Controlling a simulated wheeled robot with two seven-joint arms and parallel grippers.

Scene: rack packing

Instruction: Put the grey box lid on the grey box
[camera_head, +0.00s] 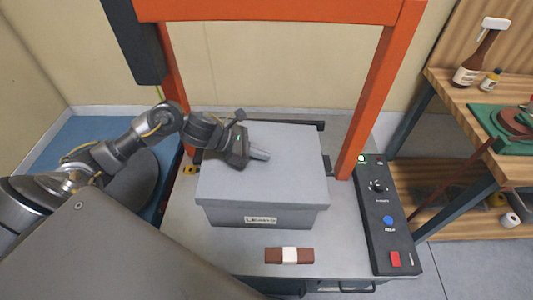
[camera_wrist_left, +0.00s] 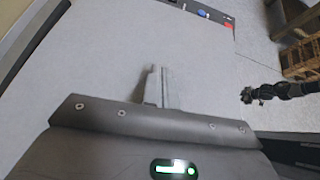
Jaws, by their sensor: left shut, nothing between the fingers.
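The grey box (camera_head: 264,216) stands upright on the grey work surface, with a label on its front. The grey box lid (camera_head: 285,180) lies flat over the top of the box and covers its opening. My left gripper (camera_head: 264,155) is over the back left part of the lid, its fingers shut and empty. In the left wrist view the shut fingers (camera_wrist_left: 158,82) show against the lid's pale top (camera_wrist_left: 100,60). Whether the fingertips touch the lid I cannot tell. My right gripper is not seen in the head view.
An orange frame (camera_head: 372,90) rises around the work surface. A control panel (camera_head: 386,235) is at the right, and a brown block with a white band (camera_head: 289,255) lies in front of the box. A wooden shelf (camera_head: 450,80) with bottles stands at far right.

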